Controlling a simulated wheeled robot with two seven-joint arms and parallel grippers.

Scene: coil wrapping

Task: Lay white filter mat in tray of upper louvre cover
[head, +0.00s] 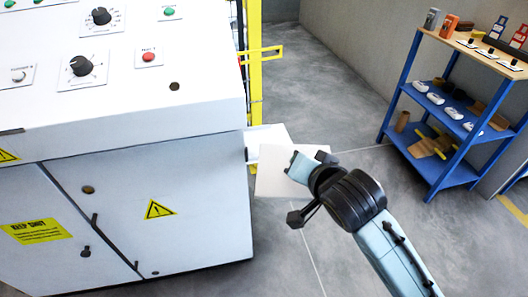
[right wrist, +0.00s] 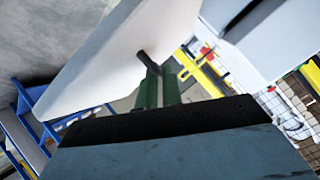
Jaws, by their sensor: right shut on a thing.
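The white filter mat (head: 272,184) is a flat pale sheet held out beside the right side of the grey cabinet. It fills much of the upper left in the right wrist view (right wrist: 105,60). My right gripper (head: 294,166) is shut on the mat near its edge; its green fingers (right wrist: 155,82) show in the right wrist view. A pale flat part (head: 266,136) stands out from the cabinet's side just behind the mat and may be the louvre cover's tray. The mat partly hides it, and I cannot tell whether they touch. My left gripper is not in view.
The grey control cabinet (head: 130,150) with knobs and buttons fills the left. A yellow post (head: 254,65) with a bar stands behind it. A blue shelf (head: 440,175) with small goods stands at the right. The floor between is clear.

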